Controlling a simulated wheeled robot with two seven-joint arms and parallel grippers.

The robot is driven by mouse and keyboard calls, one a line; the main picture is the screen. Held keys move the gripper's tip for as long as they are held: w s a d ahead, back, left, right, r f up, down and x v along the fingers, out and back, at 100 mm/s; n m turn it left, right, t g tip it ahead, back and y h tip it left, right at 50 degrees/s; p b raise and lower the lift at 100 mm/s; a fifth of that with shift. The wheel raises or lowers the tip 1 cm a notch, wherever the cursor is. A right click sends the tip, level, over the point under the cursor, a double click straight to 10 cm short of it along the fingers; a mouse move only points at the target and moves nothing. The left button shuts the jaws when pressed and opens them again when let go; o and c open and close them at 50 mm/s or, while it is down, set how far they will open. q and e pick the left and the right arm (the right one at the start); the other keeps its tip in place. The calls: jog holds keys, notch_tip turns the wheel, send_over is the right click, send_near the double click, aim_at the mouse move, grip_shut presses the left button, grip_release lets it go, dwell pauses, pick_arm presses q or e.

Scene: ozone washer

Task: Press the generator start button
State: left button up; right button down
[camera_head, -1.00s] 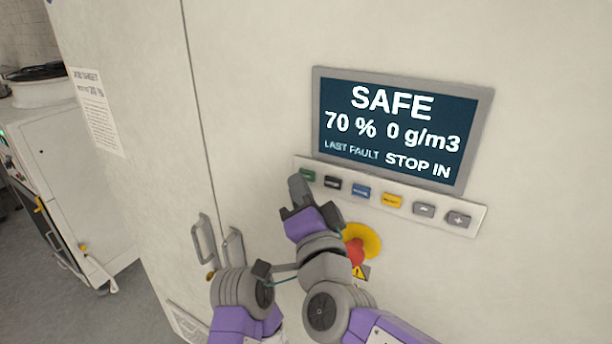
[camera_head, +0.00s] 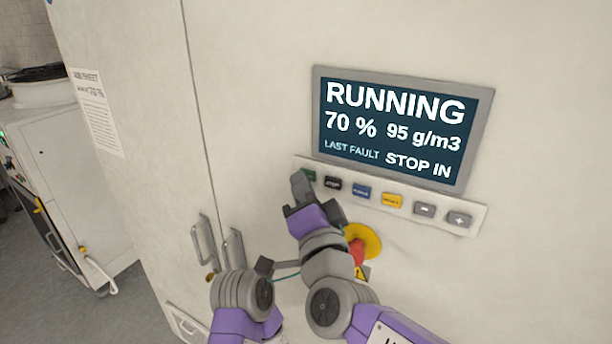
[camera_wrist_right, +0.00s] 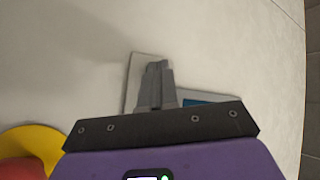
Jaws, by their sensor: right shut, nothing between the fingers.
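The green start button (camera_head: 310,176) is at the left end of the button strip on the cabinet, partly hidden behind my right gripper. My right gripper (camera_head: 299,180) is shut and empty, its fingertips at or right by the green button; I cannot tell whether they touch it. In the right wrist view the shut fingers (camera_wrist_right: 155,80) reach over the button strip (camera_wrist_right: 133,75) and hide the button. The display (camera_head: 400,128) above reads RUNNING, 70 %, 95 g/m3, LAST FAULT STOP IN.
Black (camera_head: 332,184), blue (camera_head: 361,191), yellow (camera_head: 392,200) and grey buttons follow to the right on the strip. A red emergency stop with a yellow collar (camera_head: 368,239) sits just below, close to my right wrist. Door handles (camera_head: 204,240) are at lower left.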

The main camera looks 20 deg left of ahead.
jog(key=shift+s, duration=0.75)
jog(key=s, duration=0.5)
jog(key=shift+a, duration=0.25)
dwell(0.7)
